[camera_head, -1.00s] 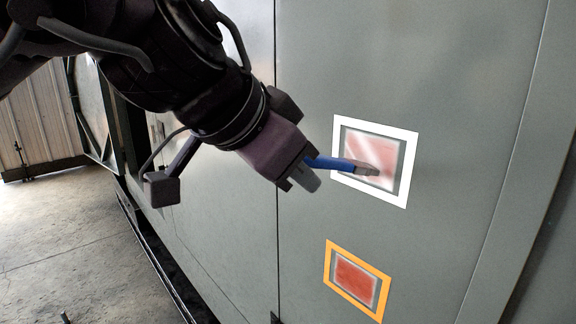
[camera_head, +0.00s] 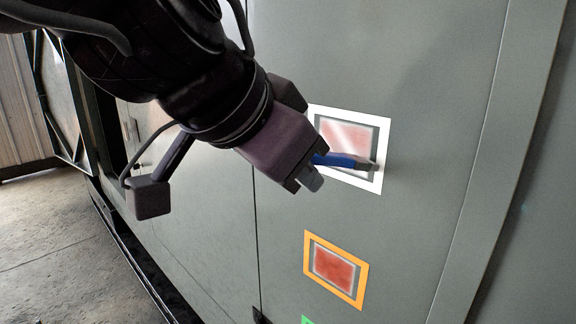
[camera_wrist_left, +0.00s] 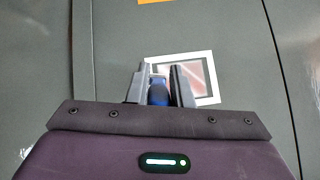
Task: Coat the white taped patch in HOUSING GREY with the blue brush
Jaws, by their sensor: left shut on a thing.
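The white taped patch (camera_head: 343,139) is on the grey panel, a white tape square around a reddish area with a pale, whitish smear and a grey border inside the tape. My left gripper (camera_head: 308,178) is shut on the blue brush (camera_head: 340,160), whose bristle end lies over the lower right of the patch; I cannot tell whether it touches. In the left wrist view the blue handle (camera_wrist_left: 158,93) sits between the fingers, with the white tape (camera_wrist_left: 208,99) behind. The gripper covers part of the patch's lower left. My right gripper is not in view.
An orange taped patch (camera_head: 360,299) with a red middle is below the white one. The corner of a green taped patch (camera_head: 307,320) shows at the bottom edge. Panel seams run on both sides. Concrete floor (camera_head: 45,235) lies at the left.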

